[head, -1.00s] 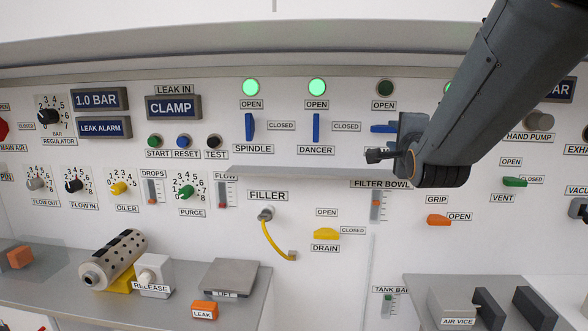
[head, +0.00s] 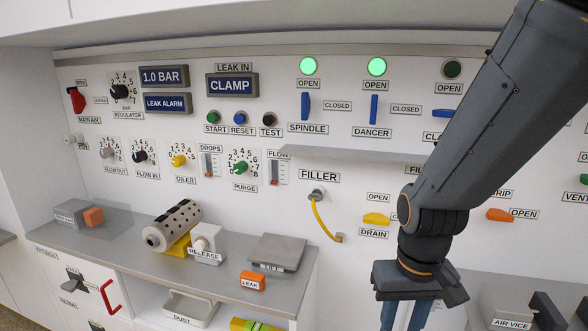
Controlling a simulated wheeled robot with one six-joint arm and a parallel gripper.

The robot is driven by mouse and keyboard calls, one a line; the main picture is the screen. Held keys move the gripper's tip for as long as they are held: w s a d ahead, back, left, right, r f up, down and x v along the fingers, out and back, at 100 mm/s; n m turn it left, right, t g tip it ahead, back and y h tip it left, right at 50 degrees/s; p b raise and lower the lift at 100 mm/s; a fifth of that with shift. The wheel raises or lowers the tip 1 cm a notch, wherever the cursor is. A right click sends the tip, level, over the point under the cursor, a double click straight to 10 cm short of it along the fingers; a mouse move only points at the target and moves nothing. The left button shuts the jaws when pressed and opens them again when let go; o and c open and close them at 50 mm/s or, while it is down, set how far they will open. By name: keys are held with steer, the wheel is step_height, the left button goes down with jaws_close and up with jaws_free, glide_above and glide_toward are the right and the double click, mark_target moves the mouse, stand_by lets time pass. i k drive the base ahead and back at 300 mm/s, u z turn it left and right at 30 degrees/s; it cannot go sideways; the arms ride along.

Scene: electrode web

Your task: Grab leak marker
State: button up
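The leak marker (head: 252,281) is a small orange block labelled LEAK. It sits on the grey counter (head: 120,243) near its front edge, in front of the LIFT plate. My gripper (head: 403,318) is in the lower right of the head view, to the right of the marker and apart from it. It points downward with two blue fingers that run out of the frame at the bottom. A gap shows between the fingers, and I see nothing held in the visible part. The fingertips are cut off.
The grey LIFT plate (head: 277,252) stands right behind the marker. The RELEASE block (head: 207,244) and a perforated cylinder (head: 173,226) are to its left. A yellow hose (head: 324,221) hangs from the FILLER port. The AIR VICE (head: 512,311) is at the lower right.

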mark_target(250, 279)
steer(key=z, duration=0.05)
steer(key=k, duration=1)
steer(key=u, duration=0.65)
steer(key=i, duration=1.4)
steer(key=z, duration=1.35)
